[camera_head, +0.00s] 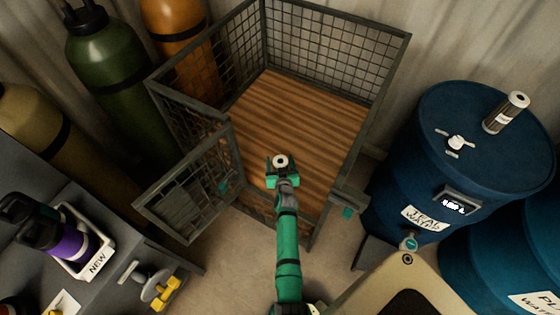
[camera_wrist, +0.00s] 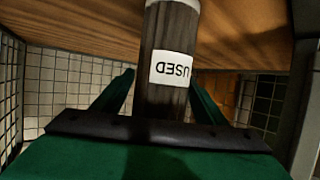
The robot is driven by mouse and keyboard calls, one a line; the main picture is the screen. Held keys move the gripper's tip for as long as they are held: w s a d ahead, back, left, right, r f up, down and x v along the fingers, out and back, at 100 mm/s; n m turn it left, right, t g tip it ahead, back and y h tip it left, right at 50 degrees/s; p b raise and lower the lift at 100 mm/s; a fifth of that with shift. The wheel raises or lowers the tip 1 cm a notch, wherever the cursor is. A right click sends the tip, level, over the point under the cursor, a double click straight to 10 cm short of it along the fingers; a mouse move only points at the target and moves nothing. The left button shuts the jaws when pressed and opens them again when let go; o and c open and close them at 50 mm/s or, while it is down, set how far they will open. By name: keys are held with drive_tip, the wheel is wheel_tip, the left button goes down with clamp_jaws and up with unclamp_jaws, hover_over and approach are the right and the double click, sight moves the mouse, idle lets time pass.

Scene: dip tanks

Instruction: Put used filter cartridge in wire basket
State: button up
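The used filter cartridge (camera_wrist: 163,35) is dark with a pale end and a white label reading "USED" in the wrist view. My gripper (camera_head: 281,173) is shut on it, with a green finger on each side of it. In the head view the cartridge (camera_head: 281,160) shows end-on as a pale ring at the fingertips. The wire basket (camera_head: 337,32) has mesh sides and a slatted wooden floor (camera_head: 300,110). The cartridge and my gripper are over the front part of this floor, inside the opening. I cannot tell whether the cartridge touches the floor.
The basket's mesh door (camera_head: 190,195) stands open at the left. A similar cartridge (camera_head: 506,112) lies on a blue drum (camera_head: 435,125) at the right. Gas cylinders (camera_head: 110,75) stand behind and left. A grey bench (camera_head: 110,265) holds a bin marked "NEW" (camera_head: 97,262).

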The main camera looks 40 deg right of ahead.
drive_tip(key=v, duration=1.2)
drive_tip(key=shift+r, duration=0.25)
drive_tip(key=s+a+r+n+t+y, duration=0.1)
drive_tip(key=s+a+r+n, duration=0.1)
drive_tip(key=s+a, duration=0.65)
drive_tip(key=s+a+r+n+t+y, duration=0.1)
drive_tip(key=s+a+r+y, duration=0.3)
drive_tip(key=a, duration=0.8)
drive_tip(key=s+a+r+n+t+y, duration=0.1)
drive_tip(key=s+a+r+n+y, duration=0.1)
drive_tip(key=s+a+r, duration=1)
drive_tip(key=s+r+n, duration=0.1)
drive_tip(key=s+r, duration=0.2)
drive_tip(key=r, duration=0.1)
drive_tip(key=shift+s+a+r+t, duration=0.2)
drive_tip(key=shift+s+t, duration=0.1)
drive_tip(key=shift+t, duration=0.1)
